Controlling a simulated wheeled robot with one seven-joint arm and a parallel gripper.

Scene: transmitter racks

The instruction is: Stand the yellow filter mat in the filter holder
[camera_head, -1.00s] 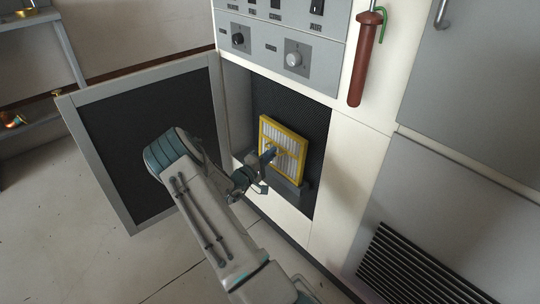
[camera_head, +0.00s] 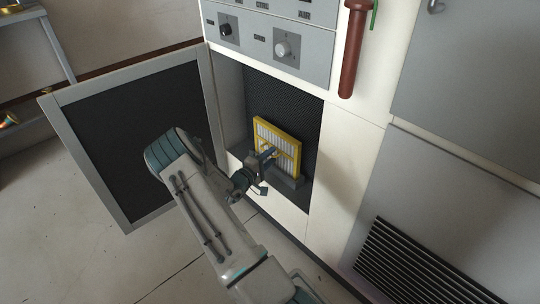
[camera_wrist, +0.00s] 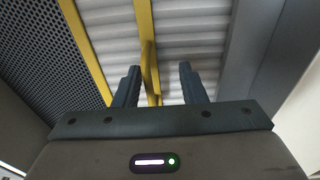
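The yellow-framed filter mat (camera_head: 291,131) with white pleats stands near upright in the open cabinet recess. Its lower edge is down at the grey filter holder (camera_head: 291,186), which hides the bottom of the frame. My gripper (camera_head: 268,153) is in front of the mat's face. In the wrist view, the mat's white pleats (camera_wrist: 195,20) fill the middle. A yellow grip bar (camera_wrist: 150,68) on the mat lies between my fingers (camera_wrist: 158,85), with a visible gap to each finger. The gripper is open around the bar.
The cabinet door (camera_head: 130,130) with a dark mesh panel stands open at the left. A knob panel (camera_head: 270,42) is above the recess. A red-brown rod (camera_head: 352,50) hangs to the upper right. A louvred vent (camera_head: 425,265) is at lower right.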

